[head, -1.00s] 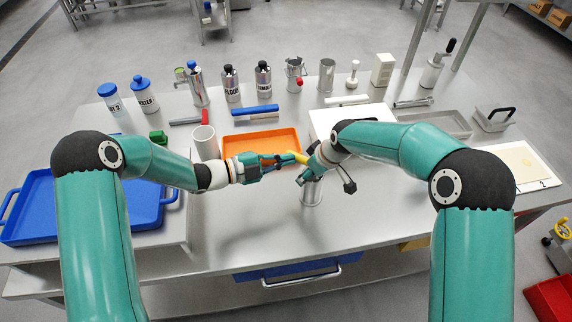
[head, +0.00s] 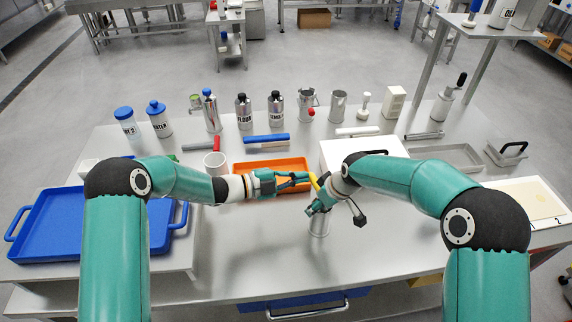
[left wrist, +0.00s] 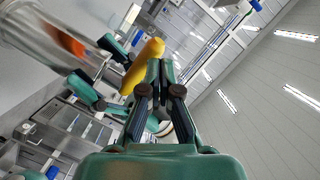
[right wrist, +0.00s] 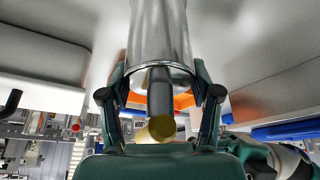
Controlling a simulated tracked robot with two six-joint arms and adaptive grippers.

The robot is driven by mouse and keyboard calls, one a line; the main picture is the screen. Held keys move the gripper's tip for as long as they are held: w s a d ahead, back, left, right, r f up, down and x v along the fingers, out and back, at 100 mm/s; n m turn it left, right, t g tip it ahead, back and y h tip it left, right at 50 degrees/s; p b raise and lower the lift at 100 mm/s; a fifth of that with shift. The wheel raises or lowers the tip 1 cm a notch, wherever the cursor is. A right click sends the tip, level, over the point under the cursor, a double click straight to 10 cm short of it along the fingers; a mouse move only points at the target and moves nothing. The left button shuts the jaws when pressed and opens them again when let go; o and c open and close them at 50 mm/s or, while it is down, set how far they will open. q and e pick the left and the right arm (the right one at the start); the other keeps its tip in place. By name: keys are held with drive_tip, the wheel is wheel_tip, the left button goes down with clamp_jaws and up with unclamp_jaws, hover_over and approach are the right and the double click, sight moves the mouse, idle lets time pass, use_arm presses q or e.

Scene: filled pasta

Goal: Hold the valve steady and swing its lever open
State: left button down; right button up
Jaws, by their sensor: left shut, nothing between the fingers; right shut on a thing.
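The valve is a silver cylinder with a dark stem and a yellow lever. Its body (head: 319,226) stands on the table in the head view, partly hidden by my right arm. The lever (head: 314,183) shows at its top, and in the left wrist view (left wrist: 143,66). My right gripper (right wrist: 160,75) is shut around the silver body (right wrist: 160,35), a finger on each side; the lever's end (right wrist: 157,128) faces that camera. My left gripper (head: 308,180) is shut and empty. Its fingertips (left wrist: 160,68) are right beside the lever; whether they touch it is unclear.
An orange tray (head: 247,187) lies just behind my left gripper, and a white box (head: 335,152) behind my right one. A blue tray (head: 50,245) is at the left. Bottles and canisters line the back. The front of the table is clear.

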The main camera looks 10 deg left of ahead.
use_arm(q)
drive_tip(key=w+a+r, duration=0.3)
drive_tip(key=w+a, duration=0.2)
drive_tip(key=a, duration=0.4)
drive_tip(key=shift+w+a, duration=0.2)
drive_tip(key=shift+w, duration=0.05)
idle(0.3)
